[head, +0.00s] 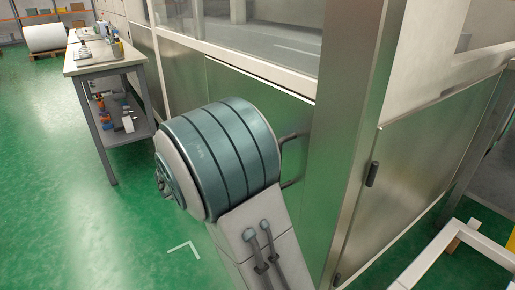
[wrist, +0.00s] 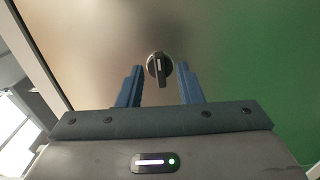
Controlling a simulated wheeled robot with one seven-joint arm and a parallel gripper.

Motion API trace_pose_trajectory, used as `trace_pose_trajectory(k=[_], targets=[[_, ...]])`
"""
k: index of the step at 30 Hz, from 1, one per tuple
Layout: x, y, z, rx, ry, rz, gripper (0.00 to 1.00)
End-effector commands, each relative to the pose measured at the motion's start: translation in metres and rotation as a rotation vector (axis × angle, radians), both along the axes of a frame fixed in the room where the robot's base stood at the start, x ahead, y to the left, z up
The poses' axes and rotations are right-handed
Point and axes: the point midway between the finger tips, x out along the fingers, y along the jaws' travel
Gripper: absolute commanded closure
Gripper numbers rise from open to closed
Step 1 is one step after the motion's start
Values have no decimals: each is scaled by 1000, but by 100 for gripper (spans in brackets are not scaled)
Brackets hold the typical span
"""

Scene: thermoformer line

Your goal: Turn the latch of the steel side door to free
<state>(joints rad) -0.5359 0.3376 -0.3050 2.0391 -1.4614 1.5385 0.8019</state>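The latch (wrist: 159,66) is a small round black knob with a raised bar and a pale mark, which stands about upright in the wrist view. It sits on the brushed steel side door (wrist: 105,40). My gripper (wrist: 159,72) is open, with one blue finger on each side of the knob in the picture. Gaps show on both sides, and I cannot tell how far the fingertips are from the door. In the head view the steel door (head: 262,88) stands behind my arm, which hides the latch and my gripper.
A dark bar handle (head: 291,138) projects beside my arm. A steel corner post (head: 352,110) and another steel panel (head: 415,155) with a black fitting (head: 372,174) are at right. A workbench (head: 100,57) stands at left. The green floor (head: 75,205) is clear at front left.

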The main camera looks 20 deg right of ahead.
Motion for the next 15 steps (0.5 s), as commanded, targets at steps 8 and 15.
trace_pose_trajectory(k=[8, 15], targets=[[-12, 64, 3, 0, 2, 5, 67], [-20, 104, 2, 0, 0, 3, 67]])
